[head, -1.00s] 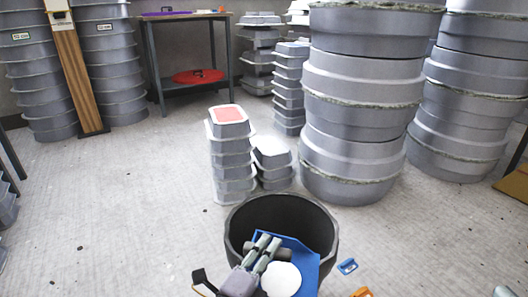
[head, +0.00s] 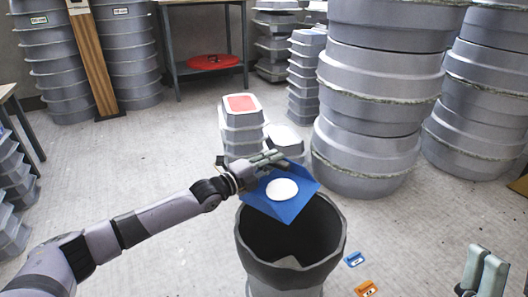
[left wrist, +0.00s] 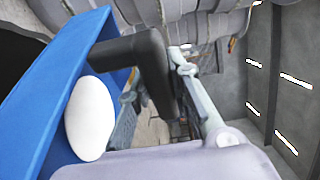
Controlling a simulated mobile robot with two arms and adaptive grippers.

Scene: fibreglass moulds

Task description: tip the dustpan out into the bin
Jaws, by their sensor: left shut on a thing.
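My left gripper (head: 268,160) is shut on the handle of the blue dustpan (head: 290,210). In the head view the pan shows over the far side of the dark grey bin (head: 334,258), tilted. A white round flat piece (head: 282,189) lies on the pan. In the left wrist view, the pan's blue side (left wrist: 50,85), the white piece (left wrist: 90,118) and the black handle (left wrist: 155,65) between my fingers show close up. The bin's mouth is open, its bottom dark. My right gripper (head: 484,268) shows at the lower right; its finger gap is unclear.
A blue item (head: 354,259) and an orange item (head: 366,288) lie on the floor right of the bin. Stacked grey moulds (head: 242,125) stand behind it, with tall round mould stacks (head: 375,100) at the right. The floor to the left is clear.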

